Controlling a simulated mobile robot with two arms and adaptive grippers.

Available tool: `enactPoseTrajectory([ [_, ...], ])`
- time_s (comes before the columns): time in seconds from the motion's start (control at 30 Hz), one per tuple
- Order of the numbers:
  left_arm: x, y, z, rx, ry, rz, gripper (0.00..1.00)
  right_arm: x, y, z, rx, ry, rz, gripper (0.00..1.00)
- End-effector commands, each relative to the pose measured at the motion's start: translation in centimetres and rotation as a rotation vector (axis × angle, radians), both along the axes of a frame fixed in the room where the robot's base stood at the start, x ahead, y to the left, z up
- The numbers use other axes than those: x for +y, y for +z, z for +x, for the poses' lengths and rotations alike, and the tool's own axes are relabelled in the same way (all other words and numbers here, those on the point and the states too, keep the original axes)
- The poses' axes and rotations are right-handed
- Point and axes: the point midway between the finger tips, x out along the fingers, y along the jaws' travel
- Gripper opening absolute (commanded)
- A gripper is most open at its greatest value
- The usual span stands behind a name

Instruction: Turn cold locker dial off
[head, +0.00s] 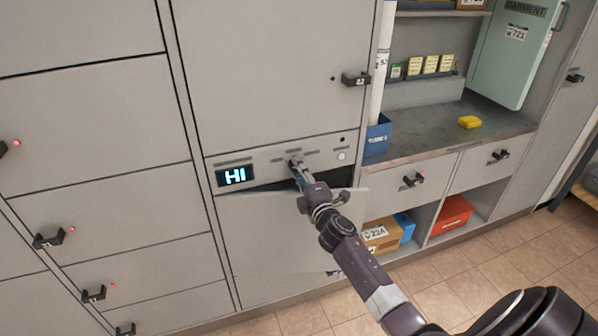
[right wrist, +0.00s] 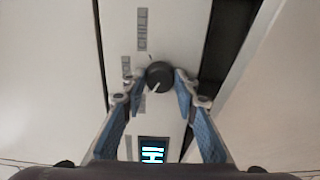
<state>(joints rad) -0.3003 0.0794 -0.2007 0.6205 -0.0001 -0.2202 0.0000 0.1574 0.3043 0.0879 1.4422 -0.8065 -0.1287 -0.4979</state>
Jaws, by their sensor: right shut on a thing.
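The cold locker's control panel (head: 262,160) is a pale strip on the locker front, with a lit display (head: 235,176) reading HI at its left end. The display also shows in the right wrist view (right wrist: 153,150). The dark round dial (right wrist: 159,75) has a light pointer line slanting down and left, toward the display side, in the right wrist view. My right gripper (head: 296,163) is at the panel, with its blue-padded fingers (right wrist: 157,78) on either side of the dial, shut on it. In the head view the gripper mostly hides the dial. My left gripper is not in view.
A dark gap (head: 270,187) runs under the panel. A round white button (head: 341,156) is right of the dial. A locker handle (head: 355,79) juts out above. A counter (head: 430,128) with a blue bin (head: 377,136) stands to the right. The tiled floor (head: 480,272) is clear.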

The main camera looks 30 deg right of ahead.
Motion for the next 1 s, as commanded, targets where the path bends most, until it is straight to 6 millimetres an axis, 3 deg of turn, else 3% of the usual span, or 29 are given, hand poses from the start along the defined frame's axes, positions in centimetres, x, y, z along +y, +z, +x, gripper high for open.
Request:
enactPoseTrajectory([
  [0.03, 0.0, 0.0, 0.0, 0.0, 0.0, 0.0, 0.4, 0.0, -0.1, 0.0, 0.002, 0.001, -0.001, 0.03],
  [0.07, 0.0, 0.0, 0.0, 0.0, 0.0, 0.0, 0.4, 0.0, -0.1, 0.0, 0.002, 0.001, -0.001, 0.29],
  [0.2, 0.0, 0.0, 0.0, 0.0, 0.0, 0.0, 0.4, 0.0, -0.1, 0.0, 0.001, 0.001, -0.001, 0.44],
  [0.63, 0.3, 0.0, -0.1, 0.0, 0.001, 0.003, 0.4, 0.2, -0.1, -0.9, 0.001, 0.001, 0.0, 0.45],
  [1.0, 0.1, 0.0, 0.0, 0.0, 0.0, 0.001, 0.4, 1.9, -0.2, -7.7, 0.004, 0.001, 0.001, 0.45],
])
